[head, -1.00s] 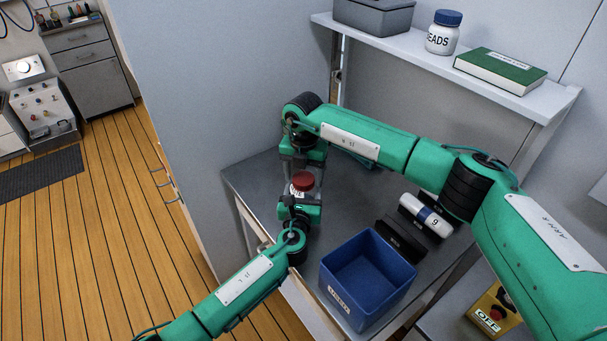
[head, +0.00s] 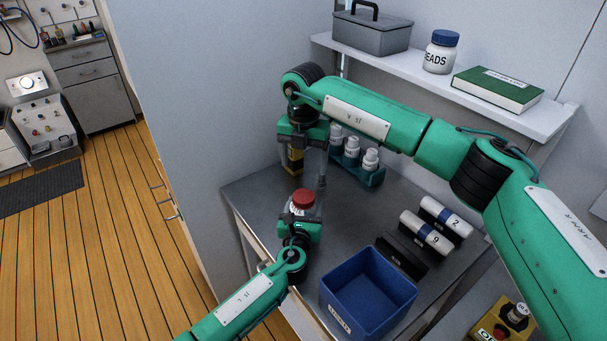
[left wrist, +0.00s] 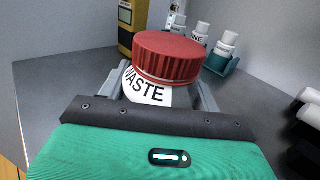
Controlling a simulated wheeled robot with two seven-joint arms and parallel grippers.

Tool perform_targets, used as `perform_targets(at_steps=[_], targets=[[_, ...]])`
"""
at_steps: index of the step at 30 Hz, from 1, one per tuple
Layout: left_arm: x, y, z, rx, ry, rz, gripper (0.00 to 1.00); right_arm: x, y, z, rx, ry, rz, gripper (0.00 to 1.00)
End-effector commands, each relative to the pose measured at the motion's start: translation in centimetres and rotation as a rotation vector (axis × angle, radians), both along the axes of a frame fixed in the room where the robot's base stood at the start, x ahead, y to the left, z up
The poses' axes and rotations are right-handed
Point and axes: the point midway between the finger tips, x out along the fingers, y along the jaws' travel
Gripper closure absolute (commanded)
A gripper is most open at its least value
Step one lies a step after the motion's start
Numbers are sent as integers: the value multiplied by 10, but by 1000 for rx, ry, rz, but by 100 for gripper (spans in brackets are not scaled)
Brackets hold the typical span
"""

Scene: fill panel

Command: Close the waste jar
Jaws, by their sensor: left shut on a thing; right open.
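The waste jar (head: 297,209), white with a "WASTE" label, stands on the grey bench top. Its red ribbed lid (head: 303,199) sits on its top; the lid also shows in the left wrist view (left wrist: 170,57) above the jar's label (left wrist: 146,88). I cannot tell how tightly the lid is turned. My left gripper (head: 301,214) is shut around the jar body, with its fingers on both sides below the lid. My right gripper (head: 310,168) is open and empty, above and behind the lid and apart from it.
A blue bin (head: 368,285) stands at the bench front. Black holders with white cylinders (head: 425,233) lie to the right. A teal rack (head: 358,173) with white bottles and a yellow-black object (head: 294,160) stand behind. A shelf (head: 420,75) hangs above.

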Motion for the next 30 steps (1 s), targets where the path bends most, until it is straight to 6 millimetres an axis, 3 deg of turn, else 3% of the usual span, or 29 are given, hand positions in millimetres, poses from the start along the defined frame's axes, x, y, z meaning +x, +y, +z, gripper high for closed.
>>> perform_targets(at_steps=[4,12,13,16,26,30], targets=[[0,0,0,0,0,0,99,0,0,10,0,1,1,23],[0,0,0,0,0,0,99,0,0,11,0,1,1,23],[0,0,0,0,0,0,32,0,0,11,0,1,1,23],[0,0,0,0,0,0,12,0,0,11,0,1,1,23],[-1,0,0,0,0,0,10,0,0,10,0,1,1,23],[-12,2,-2,-1,1,-1,10,0,0,9,0,1,1,23]])
